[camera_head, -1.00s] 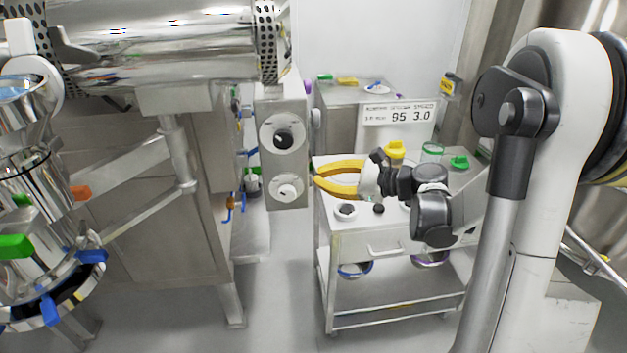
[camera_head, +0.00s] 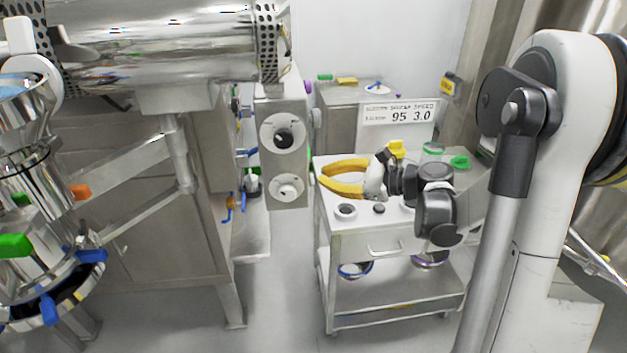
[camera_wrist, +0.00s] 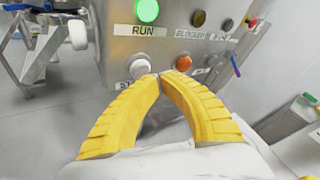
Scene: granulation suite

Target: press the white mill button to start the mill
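The white mill button (camera_wrist: 140,65) is on a grey metal panel (camera_wrist: 112,42) in the wrist view, above a partly hidden label starting "ST". My gripper's yellow fingers (camera_wrist: 159,77) bow outward and their tips meet, just below and right of the button in that view. They hold nothing visible. In the head view my gripper (camera_head: 321,173) points left at the grey control box (camera_head: 283,155), with a small gap between tips and box. The button's face is not visible in the head view.
Beside the button are an orange button (camera_wrist: 183,63), a bright green RUN lamp (camera_wrist: 147,11) and a dark BLOCKED lamp (camera_wrist: 198,18). A steel cart (camera_head: 345,245) stands beneath my gripper. A sign (camera_head: 399,114) reads 95 and 3.0. A large mill cylinder (camera_head: 160,45) is upper left.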

